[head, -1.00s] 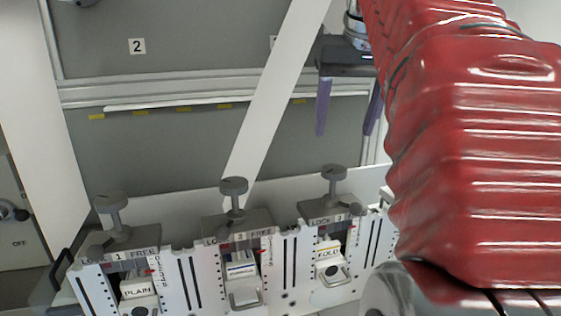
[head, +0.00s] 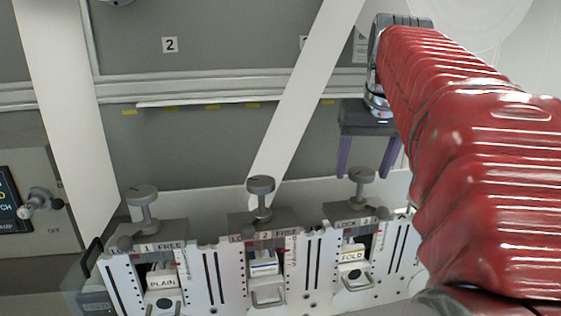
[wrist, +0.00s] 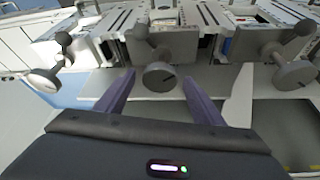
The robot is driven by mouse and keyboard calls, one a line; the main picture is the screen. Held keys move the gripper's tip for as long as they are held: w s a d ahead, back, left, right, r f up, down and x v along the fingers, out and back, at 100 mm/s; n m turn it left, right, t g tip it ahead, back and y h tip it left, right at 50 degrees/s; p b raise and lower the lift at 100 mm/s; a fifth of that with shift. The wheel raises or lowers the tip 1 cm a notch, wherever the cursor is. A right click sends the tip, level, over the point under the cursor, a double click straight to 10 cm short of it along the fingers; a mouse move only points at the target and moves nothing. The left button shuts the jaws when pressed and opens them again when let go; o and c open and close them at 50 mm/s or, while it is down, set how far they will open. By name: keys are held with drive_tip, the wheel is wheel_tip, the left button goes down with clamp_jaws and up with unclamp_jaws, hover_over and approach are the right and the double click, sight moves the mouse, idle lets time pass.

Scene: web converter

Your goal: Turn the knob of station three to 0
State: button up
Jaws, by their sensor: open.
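Station three's knob (head: 362,174) is a grey round disc on a stem above the block marked LOCK 3 (head: 357,222). My gripper (head: 367,174) is open and empty, with its two purple fingers pointing down on either side of the knob in the head view. In the wrist view, which looks upside down, the middle knob (wrist: 158,78) shows just beyond and between the fingertips (wrist: 158,75) and appears to be station three's. A dark pointer line crosses its face. The fingers do not visibly touch it. I cannot read its setting.
Similar knobs stand on station one (head: 142,194) and station two (head: 260,185). A slanting white web (head: 300,95) runs down behind station two's knob. Another knob (wrist: 45,82) shows at left in the wrist view. A grey panel (head: 220,135) stands behind.

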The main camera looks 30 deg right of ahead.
drive_tip(key=shift+c, duration=0.2)
drive_tip(key=c, duration=0.9)
drive_tip(key=shift+a, duration=0.25)
drive_tip(key=shift+c, duration=0.5)
drive_tip(key=shift+d, duration=0.2)
drive_tip(key=shift+n, duration=0.3)
drive_tip(key=n, duration=0.1)
drive_tip(key=n+y, duration=0.1)
drive_tip(key=n, duration=0.1)
drive_tip(key=n+y, duration=0.1)
drive_tip(key=shift+s+d+n+t, duration=0.1)
drive_tip(key=shift+d+n+t, duration=0.2)
drive_tip(key=shift+t, duration=0.1)
drive_tip(key=n+y, duration=0.1)
drive_tip(key=n, duration=0.2)
drive_tip(key=n+y, duration=0.1)
drive_tip(key=n, duration=0.2)
drive_tip(key=shift+d+g, duration=0.2)
drive_tip(key=shift+g, duration=0.1)
drive_tip(key=shift+n, duration=0.3)
